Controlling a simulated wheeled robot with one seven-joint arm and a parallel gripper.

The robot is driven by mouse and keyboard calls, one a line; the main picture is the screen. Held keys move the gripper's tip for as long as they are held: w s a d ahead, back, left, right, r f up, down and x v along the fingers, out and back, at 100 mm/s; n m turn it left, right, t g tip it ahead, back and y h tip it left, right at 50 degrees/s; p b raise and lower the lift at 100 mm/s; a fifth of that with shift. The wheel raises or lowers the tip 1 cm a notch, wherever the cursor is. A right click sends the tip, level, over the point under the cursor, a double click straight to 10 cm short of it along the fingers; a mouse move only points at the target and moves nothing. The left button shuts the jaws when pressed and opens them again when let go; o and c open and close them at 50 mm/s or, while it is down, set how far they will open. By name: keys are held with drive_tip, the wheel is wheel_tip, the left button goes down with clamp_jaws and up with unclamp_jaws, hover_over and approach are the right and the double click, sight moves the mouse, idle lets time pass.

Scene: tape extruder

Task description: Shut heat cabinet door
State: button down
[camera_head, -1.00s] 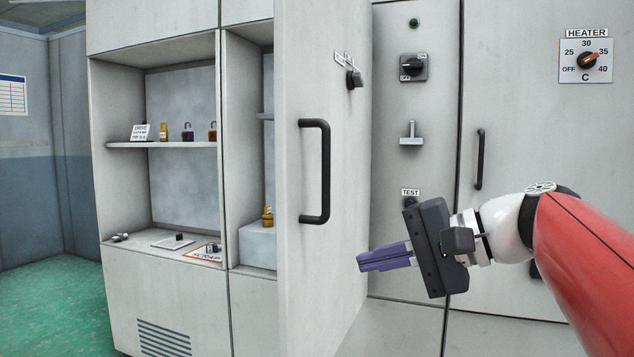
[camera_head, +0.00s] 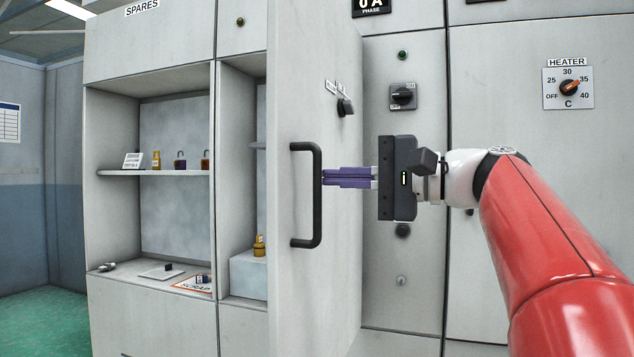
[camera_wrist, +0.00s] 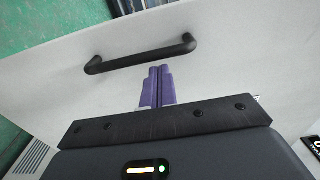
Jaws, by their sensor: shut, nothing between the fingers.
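The grey cabinet door (camera_head: 285,285) stands open, swung out in front of the cabinet. A black bar handle (camera_head: 317,215) is on its face, and the handle also shows in the wrist view (camera_wrist: 140,60). My gripper (camera_head: 324,177) points left at the door, just right of the handle at its upper half. Its purple fingers (camera_wrist: 161,84) are shut together with nothing between them. In the wrist view the fingertips lie just short of the handle, over the door face. I cannot tell whether they touch the door.
A narrow compartment (camera_head: 240,190) lies behind the door's near edge. Right of it is a panel with a rotary switch (camera_head: 403,96), then a heater dial (camera_head: 568,88). Green floor shows at lower left.

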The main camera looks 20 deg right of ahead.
sight(298, 177)
drive_tip(key=shift+x, duration=2)
